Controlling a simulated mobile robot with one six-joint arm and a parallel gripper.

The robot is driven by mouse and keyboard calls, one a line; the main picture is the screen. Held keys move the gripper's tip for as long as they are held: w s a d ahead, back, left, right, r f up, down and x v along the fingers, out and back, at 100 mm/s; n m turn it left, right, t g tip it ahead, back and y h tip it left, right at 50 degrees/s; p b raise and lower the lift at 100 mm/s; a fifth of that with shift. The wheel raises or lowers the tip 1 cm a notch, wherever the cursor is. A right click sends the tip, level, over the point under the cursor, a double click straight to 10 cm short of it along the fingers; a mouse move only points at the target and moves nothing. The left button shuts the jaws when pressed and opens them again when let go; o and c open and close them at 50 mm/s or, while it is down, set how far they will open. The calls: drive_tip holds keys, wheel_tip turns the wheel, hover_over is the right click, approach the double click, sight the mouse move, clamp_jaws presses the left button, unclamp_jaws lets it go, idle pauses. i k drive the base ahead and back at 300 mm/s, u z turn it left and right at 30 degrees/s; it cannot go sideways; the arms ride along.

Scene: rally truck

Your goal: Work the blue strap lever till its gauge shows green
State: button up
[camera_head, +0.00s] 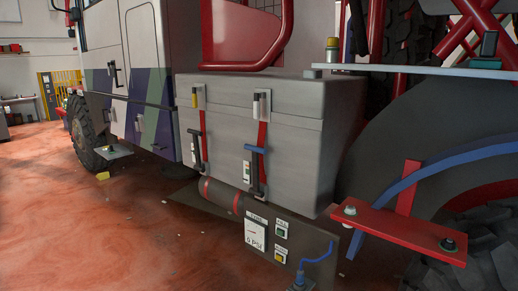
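The blue strap lever (254,149) is a short blue bar across the right-hand red strap (262,136) on the front of a grey storage box (300,143). Below and left of the lever is a small white gauge plate (246,171) with dark and greenish marks. It is too small to tell which colour it shows. A second red strap (203,120) to the left has a dark lever (196,133) and a similar small plate. My gripper is not in view.
A grey panel (313,241) with a dial reading "0 PSI" and green and yellow buttons stands below the box. A red bracket (400,228) and blue curved bar (440,170) stick out at right. Open reddish floor (110,225) lies to the left.

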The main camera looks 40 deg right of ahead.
sight(256, 151)
drive_tip(key=u, duration=0.05)
drive_tip(key=i, duration=1)
drive_tip(key=z, duration=0.05)
